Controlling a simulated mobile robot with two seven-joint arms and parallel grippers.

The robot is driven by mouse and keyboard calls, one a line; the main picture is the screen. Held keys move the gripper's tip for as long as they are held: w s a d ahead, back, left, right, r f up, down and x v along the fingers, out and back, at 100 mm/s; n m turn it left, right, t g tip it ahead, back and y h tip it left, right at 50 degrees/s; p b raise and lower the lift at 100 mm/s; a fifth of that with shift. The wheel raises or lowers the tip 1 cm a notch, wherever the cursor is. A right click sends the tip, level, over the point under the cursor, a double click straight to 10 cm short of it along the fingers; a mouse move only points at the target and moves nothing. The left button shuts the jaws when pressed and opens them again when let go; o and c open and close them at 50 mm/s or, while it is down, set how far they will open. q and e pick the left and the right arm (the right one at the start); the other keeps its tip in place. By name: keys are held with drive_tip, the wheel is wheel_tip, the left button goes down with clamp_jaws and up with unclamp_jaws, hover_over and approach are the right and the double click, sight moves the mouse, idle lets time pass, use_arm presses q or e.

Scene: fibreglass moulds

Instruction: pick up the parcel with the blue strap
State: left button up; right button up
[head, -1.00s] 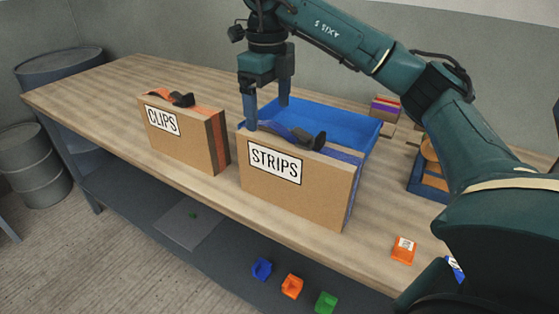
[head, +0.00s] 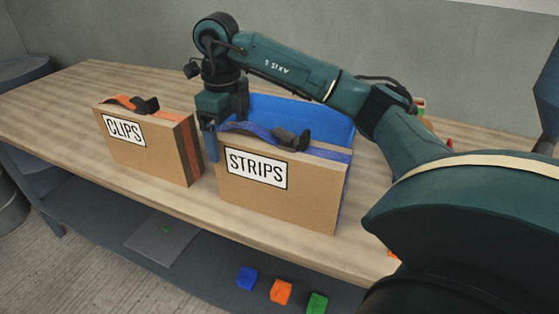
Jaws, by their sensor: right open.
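The parcel with the blue strap (head: 318,205) is a brown box labelled STRIPS, standing upright near the table's front edge. Its blue strap runs over the top, with a dark buckle (head: 291,139). My right gripper (head: 226,135) is open and points down at the parcel's left top end. One blue fingertip shows just left of the parcel's left edge; the other is mostly hidden behind the strap and box. I cannot tell whether the fingers touch it. My left gripper is not in view.
A similar box labelled CLIPS with an orange strap (head: 142,155) stands close by on the left. A blue bin (head: 320,118) is right behind the STRIPS parcel. Blue (head: 246,278), orange (head: 281,291) and green (head: 317,303) blocks lie below the table's front edge. The table's left end is bare.

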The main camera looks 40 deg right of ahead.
wheel_tip(320, 180, down, 4)
drive_tip(key=shift+w+a+f, duration=0.1)
drive_tip(key=shift+w+f, duration=0.05)
drive_tip(key=shift+c, duration=0.2)
drive_tip(key=c, duration=1.4)
